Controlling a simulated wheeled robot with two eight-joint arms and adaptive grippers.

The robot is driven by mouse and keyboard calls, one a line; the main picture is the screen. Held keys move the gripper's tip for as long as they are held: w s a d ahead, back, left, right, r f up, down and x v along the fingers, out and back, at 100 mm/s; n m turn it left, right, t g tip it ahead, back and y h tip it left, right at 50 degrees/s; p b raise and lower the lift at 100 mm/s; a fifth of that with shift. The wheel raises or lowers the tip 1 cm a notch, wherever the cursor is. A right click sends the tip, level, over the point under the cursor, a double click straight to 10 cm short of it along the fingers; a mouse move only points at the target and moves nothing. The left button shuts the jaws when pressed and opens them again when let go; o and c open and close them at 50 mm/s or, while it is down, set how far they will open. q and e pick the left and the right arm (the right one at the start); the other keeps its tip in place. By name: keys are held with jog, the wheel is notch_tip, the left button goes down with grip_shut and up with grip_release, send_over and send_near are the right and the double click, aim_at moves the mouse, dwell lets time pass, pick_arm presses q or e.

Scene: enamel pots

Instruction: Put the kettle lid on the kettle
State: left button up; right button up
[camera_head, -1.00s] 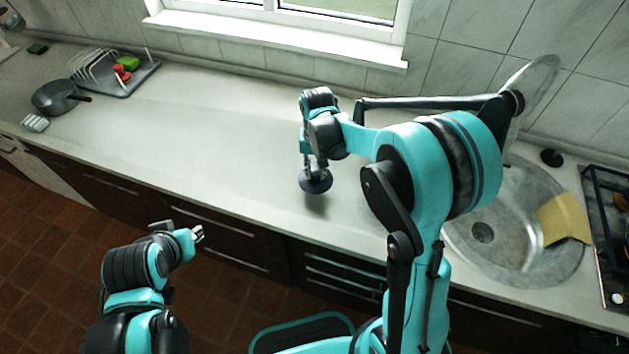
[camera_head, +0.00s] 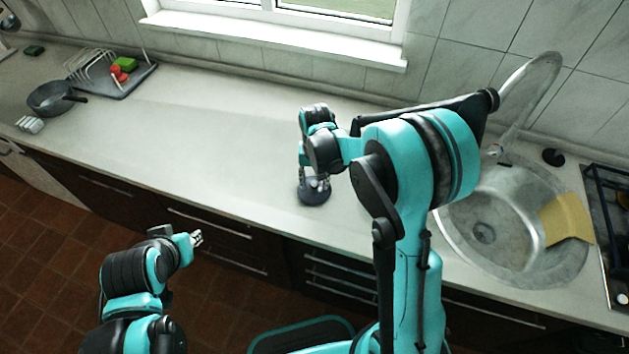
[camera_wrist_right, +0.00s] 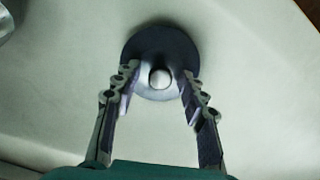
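The kettle lid (camera_head: 314,194) is a dark blue-grey disc with a round, pale knob. It is near the front of the counter and appears to rest on it. In the right wrist view, the lid (camera_wrist_right: 160,46) lies between and beyond my fingertips. My right gripper (camera_head: 314,181) is above the lid with its fingers pointing down. In the wrist view its fingers (camera_wrist_right: 159,80) are spread on both sides of the knob, with a gap on each side. My left gripper (camera_head: 197,238) is in front of the counter, away from the lid; its finger opening is too small to judge. I see no kettle.
A dark pan (camera_head: 48,101) and a dish rack (camera_head: 126,82) stand at the far left. A round sink (camera_head: 468,258) with a yellow cloth (camera_head: 566,219) is on the right, beside a hob (camera_head: 610,190). The middle of the counter (camera_head: 215,125) is clear.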

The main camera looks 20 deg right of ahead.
aim_at(315, 183)
jog(key=shift+r, duration=0.25)
notch_tip(315, 183, up, 11)
jog(key=p, duration=0.3)
jog(key=s+d+r+n+t, duration=0.1)
jog(key=s+r+t, duration=0.2)
jog(key=s, duration=0.5)
jog(key=s+d+r+n+t, duration=0.1)
jog(key=s+r+n+t, duration=0.1)
jog(key=s, duration=0.7)
jog(key=shift+d+r+t+p, duration=0.35)
jog(key=shift+r+t, duration=0.45)
jog(key=shift+t, duration=0.3)
jog(key=shift+f, duration=0.15)
